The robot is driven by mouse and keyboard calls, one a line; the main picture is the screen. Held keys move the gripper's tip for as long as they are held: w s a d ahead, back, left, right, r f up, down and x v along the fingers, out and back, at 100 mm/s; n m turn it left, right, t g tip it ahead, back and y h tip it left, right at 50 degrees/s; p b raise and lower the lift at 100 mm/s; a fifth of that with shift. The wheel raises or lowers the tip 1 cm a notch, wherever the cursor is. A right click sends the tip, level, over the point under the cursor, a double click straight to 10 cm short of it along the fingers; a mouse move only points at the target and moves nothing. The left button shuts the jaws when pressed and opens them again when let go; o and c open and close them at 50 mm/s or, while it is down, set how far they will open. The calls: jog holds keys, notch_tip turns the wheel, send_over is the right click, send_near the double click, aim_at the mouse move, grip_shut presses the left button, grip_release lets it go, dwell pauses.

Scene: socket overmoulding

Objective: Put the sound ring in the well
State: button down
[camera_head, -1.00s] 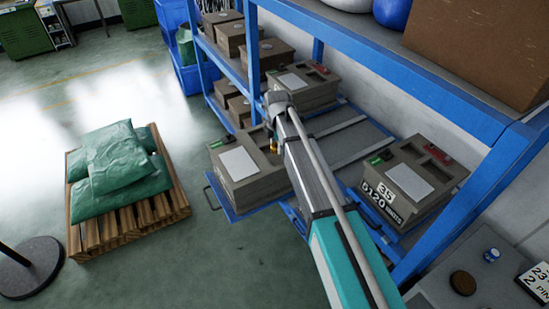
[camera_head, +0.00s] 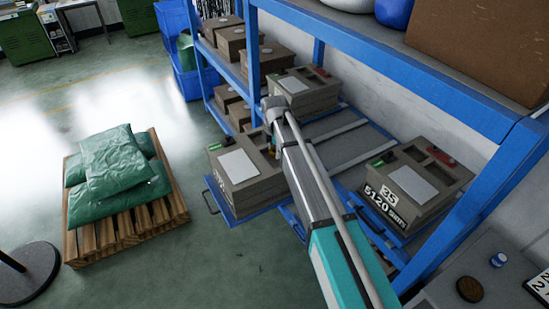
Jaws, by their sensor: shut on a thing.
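My gripper (camera_head: 272,146) shows only as a small sliver at the far end of my arm, over the mould box (camera_head: 262,192) on the pulled-out blue shelf tray. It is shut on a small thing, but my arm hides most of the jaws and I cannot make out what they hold. The box has a pale plate and a green label on top. Any well in it is hidden or too small to tell. I cannot pick out a sound ring anywhere.
Another mould box (camera_head: 437,205) marked 5120 shots stands at the right, with a third (camera_head: 318,97) behind. A blue rack post (camera_head: 470,200) rises close on the right. A wooden pallet (camera_head: 150,222) with green sacks stands left. Bare floor lies between pallet and rack.

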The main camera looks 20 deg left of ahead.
jog(key=shift+f+b, duration=0.9)
jog(key=shift+f, duration=0.3)
jog(key=shift+f, duration=0.15)
jog(key=shift+c, duration=0.8)
grip_release()
jog(key=shift+r, duration=0.2)
notch_tip(320, 180, up, 12)
jog(key=p, duration=1.2)
